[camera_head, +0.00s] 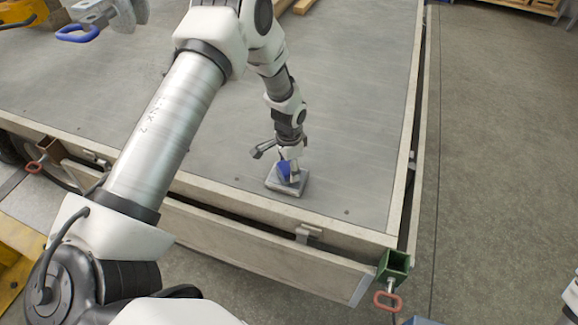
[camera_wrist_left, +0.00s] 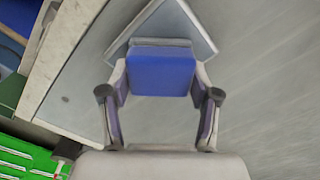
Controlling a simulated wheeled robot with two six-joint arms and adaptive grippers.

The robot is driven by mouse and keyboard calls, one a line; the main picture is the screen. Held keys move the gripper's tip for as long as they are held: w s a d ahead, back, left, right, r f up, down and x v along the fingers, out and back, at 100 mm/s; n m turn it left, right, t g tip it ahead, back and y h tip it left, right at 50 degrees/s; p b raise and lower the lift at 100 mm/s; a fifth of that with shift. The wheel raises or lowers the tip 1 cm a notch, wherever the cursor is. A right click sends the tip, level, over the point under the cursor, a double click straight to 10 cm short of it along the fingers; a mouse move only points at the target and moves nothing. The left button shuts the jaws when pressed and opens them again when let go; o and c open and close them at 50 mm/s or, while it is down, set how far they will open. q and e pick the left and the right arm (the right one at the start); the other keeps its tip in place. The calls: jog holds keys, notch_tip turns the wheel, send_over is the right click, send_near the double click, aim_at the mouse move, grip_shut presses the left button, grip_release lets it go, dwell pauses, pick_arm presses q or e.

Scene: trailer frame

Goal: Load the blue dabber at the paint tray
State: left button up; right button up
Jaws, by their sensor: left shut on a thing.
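The blue dabber (camera_head: 284,168) is between the fingers of my left gripper (camera_head: 289,172), which is shut on it. The paint tray (camera_head: 287,187) is a small grey square tray lying on the trailer bed near its front right corner. The dabber is right over the tray; I cannot tell whether it touches it. In the left wrist view the blue block of the dabber (camera_wrist_left: 160,71) fills the space between both fingers, and the tray's rim (camera_wrist_left: 197,27) shows behind it. The inside of the tray is mostly hidden.
The grey trailer bed (camera_head: 345,110) is clear around the tray. A low side rail (camera_head: 250,208) runs along its near edge. A green corner post (camera_head: 393,266) with a red ring (camera_head: 387,301) stands at the near right corner. Wooden pieces (camera_head: 303,5) lie at the back.

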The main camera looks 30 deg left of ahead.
dwell(0.4)
pick_arm(q)
notch_tip(320, 180, up, 7)
jog(key=p, duration=0.5)
jog(key=shift+p, duration=0.35)
dwell(0.3)
